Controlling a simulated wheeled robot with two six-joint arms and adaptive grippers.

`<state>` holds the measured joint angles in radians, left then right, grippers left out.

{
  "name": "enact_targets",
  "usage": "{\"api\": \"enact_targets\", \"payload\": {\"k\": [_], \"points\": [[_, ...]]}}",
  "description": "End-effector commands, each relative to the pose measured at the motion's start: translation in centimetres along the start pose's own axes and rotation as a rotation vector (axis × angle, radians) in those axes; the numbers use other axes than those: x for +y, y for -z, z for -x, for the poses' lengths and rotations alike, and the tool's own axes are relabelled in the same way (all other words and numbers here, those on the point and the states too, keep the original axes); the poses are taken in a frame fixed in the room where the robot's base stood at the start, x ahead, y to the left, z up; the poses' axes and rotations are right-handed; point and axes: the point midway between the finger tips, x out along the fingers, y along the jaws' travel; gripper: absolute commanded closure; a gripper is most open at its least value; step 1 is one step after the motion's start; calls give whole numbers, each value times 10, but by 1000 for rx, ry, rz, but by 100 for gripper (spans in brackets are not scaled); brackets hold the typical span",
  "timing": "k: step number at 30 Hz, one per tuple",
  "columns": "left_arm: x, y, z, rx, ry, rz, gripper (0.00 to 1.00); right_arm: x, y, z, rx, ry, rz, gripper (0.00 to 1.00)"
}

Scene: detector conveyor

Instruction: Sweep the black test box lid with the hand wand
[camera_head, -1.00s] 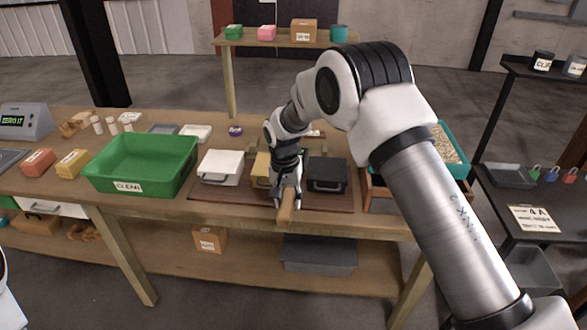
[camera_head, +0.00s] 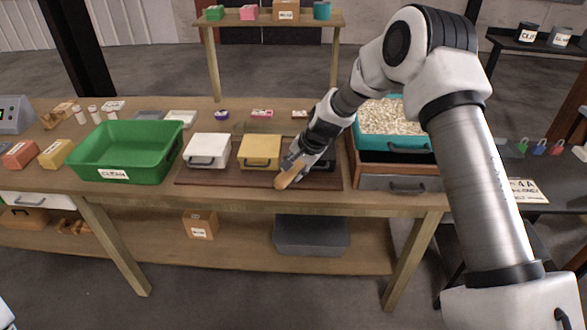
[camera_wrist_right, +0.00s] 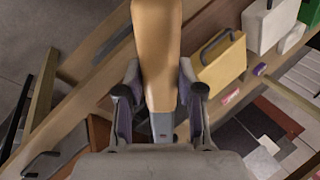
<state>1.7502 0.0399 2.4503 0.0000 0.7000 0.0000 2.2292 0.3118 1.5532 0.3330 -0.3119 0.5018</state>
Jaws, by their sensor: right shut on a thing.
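The black test box (camera_head: 327,164) is at the right end of a brown mat (camera_head: 225,180) on the table, mostly hidden behind my right gripper in the head view. My right gripper (camera_head: 297,164) is shut on the tan handle of the hand wand (camera_head: 287,177), in front of the black box's left side. In the right wrist view my right gripper (camera_wrist_right: 160,85) has the wand (camera_wrist_right: 157,50) between its fingers, pointing up the picture. I cannot tell whether the wand touches the lid. My left gripper is not in view.
A yellow box (camera_head: 260,150) and a white box (camera_head: 208,150) stand left of the black box. A green bin (camera_head: 125,152) is further left. A teal tray of pellets (camera_head: 392,141) stands close on the right, above a drawer (camera_head: 400,183).

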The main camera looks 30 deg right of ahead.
Motion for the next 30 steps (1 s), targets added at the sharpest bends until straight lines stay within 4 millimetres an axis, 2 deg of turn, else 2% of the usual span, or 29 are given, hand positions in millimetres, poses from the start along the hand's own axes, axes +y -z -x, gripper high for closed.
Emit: {"api": "enact_targets", "payload": {"k": [1,10,20,30], "points": [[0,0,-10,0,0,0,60,4,0,-9,1,1,1,100],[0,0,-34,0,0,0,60,14,-1,-32,2,1,3,100],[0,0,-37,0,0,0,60,-16,-2,-45,2,0,3,100],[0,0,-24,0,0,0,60,-48,-2,-55,1,0,4,100]]}}
